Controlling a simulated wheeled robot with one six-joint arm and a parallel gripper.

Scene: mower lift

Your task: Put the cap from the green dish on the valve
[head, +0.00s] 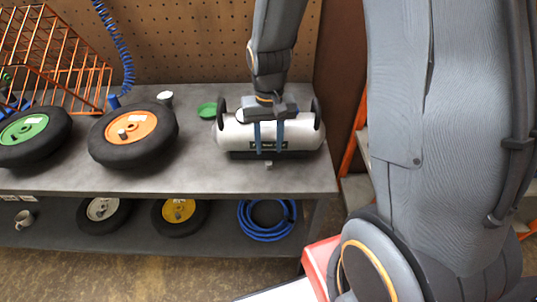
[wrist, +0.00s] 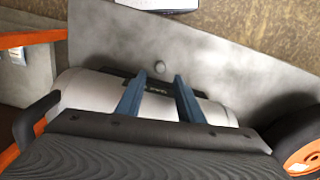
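The green dish (head: 207,110) sits on the bench left of a silver tank; it is too small to tell what is in it. My gripper (head: 268,148) points down in front of the tank. Its two blue fingers are apart with nothing seen between them, as the wrist view (wrist: 159,80) also shows. A small grey round piece (head: 268,165) lies on the bench just beyond the fingertips; it also shows in the wrist view (wrist: 160,67). I cannot tell if it is the cap. A small upright stub (head: 122,133) on the orange-hubbed wheel may be the valve.
The silver tank (head: 230,137) with black handles stands close behind my fingers. The orange-hubbed wheel (head: 104,150), a green-hubbed wheel (head: 30,155), a small white-topped pot (head: 165,97) and an orange wire basket (head: 60,60) are left. Bare bench (head: 215,180) lies along the front.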

